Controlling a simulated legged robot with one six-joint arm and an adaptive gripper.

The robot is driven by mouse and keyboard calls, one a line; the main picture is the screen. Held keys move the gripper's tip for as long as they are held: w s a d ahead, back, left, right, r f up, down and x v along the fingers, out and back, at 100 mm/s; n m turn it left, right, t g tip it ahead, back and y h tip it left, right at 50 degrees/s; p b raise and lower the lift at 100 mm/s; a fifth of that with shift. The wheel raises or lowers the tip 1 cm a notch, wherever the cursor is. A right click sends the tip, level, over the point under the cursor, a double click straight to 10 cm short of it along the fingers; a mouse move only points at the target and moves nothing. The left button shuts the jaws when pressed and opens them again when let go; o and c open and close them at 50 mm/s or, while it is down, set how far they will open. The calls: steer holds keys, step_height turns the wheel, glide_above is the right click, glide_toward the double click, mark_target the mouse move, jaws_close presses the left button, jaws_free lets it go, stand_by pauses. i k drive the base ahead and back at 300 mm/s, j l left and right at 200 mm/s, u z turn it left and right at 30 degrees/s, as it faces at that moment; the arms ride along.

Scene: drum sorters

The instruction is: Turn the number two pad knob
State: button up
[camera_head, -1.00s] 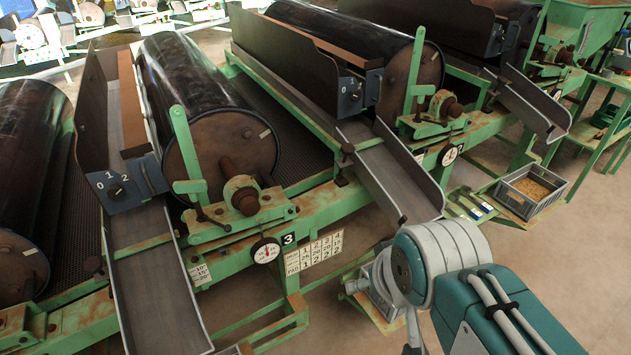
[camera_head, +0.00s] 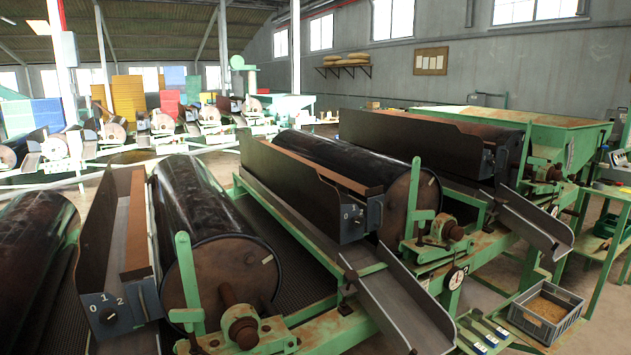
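A dark control box (camera_head: 112,310) sits at the near end of the left drum machine, with a small dark knob (camera_head: 109,315) under the white marks 0, 1 and 2. A similar dark box (camera_head: 358,218) is on the middle machine; its marks 0 and 1 show, and its knob is small and hard to make out. A third dark box (camera_head: 490,160) is on the machine at the right, its marks too small to read. I cannot tell which knob is number two, nor where any knob points. My gripper is not in view.
Black drums (camera_head: 215,235) with rusty ends fill the green frames. Metal chutes (camera_head: 405,310) and (camera_head: 535,222) slope toward the front. A grey crate (camera_head: 546,312) of grain stands at lower right, beside a green table (camera_head: 610,195). Some bare floor shows at right.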

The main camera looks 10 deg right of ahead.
mark_target(357, 221)
steer(key=i+l, duration=0.35)
steer(key=i+l+z, duration=0.15)
steer(key=i+l, duration=0.15)
steer(key=i, duration=0.2)
